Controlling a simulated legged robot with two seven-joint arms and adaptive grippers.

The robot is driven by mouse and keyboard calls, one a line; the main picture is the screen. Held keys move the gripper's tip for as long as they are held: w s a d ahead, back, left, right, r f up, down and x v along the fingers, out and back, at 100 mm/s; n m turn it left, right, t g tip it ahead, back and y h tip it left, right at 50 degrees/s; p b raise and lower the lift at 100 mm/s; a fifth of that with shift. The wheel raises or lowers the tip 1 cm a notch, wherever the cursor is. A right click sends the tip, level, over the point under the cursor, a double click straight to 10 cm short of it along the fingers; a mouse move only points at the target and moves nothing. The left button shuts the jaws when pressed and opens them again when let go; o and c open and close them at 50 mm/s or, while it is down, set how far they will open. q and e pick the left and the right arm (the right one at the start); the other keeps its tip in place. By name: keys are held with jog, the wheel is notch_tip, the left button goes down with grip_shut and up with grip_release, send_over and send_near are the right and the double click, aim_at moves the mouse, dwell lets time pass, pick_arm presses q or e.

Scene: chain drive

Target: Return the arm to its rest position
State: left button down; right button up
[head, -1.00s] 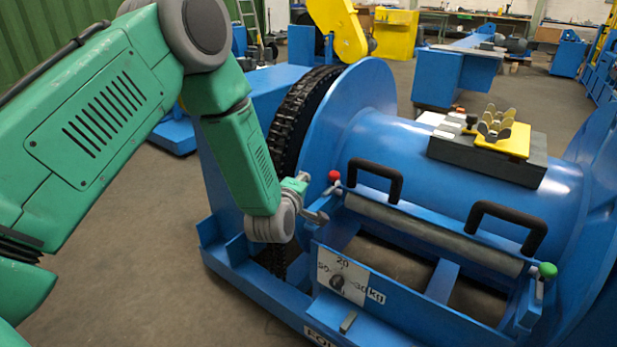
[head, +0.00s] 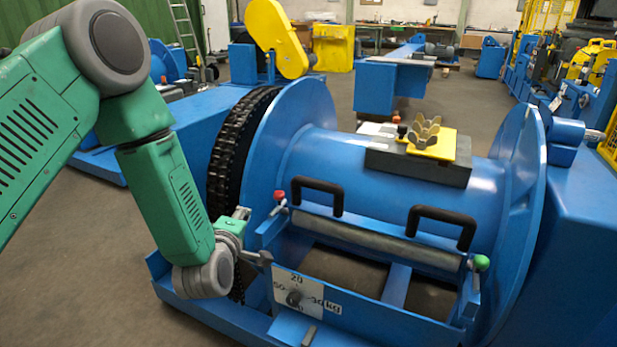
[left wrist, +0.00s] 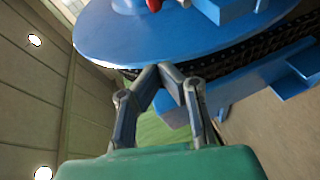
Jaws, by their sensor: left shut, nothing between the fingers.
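My left arm comes in from the left in the head view, bent down at the elbow. Its left gripper (head: 262,257) is in front of the chain and flange, just up and left of the dial plate (head: 296,292). In the left wrist view the two fingers (left wrist: 170,70) meet at their tips with nothing between them. The black chain (head: 232,142) runs round the left flange of the blue drum (head: 375,184). It also shows in the left wrist view (left wrist: 240,55), beyond the fingers. I cannot tell whether the gripper touches the machine. My right gripper is not in view.
Two black handles (head: 317,185) and a roller bar (head: 375,237) with red (head: 279,195) and green knobs (head: 481,262) lie along the front. A yellow block with wing nuts (head: 428,140) sits on top. Bare floor (head: 60,250) lies to the left.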

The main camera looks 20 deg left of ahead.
pick_arm(q)
jog(key=s+d+f+m+g+h+p, duration=0.2)
jog(key=s+d+f+m+g, duration=0.15)
jog(key=s+f+m, duration=0.35)
jog(key=s+d+f+m+g+h+p, duration=0.2)
jog(key=s+f+m+g+p, duration=0.25)
jog(key=s, duration=0.55)
jog(key=s+f+m+g, duration=0.2)
jog(key=s+m+g, duration=0.1)
jog(key=s, duration=0.6)
jog(key=s+d+f+m+g, duration=0.1)
jog(key=s+f+m+g, duration=0.1)
jog(key=s, duration=0.6)
jog(key=m+g, duration=0.1)
jog(key=m, duration=0.1)
jog(key=shift+s+m+g+p, duration=0.3)
jog(key=shift+s+m+g, duration=0.05)
jog(key=shift+s+g, duration=0.05)
jog(key=shift+w+d, duration=0.1)
jog(key=shift+d, duration=0.05)
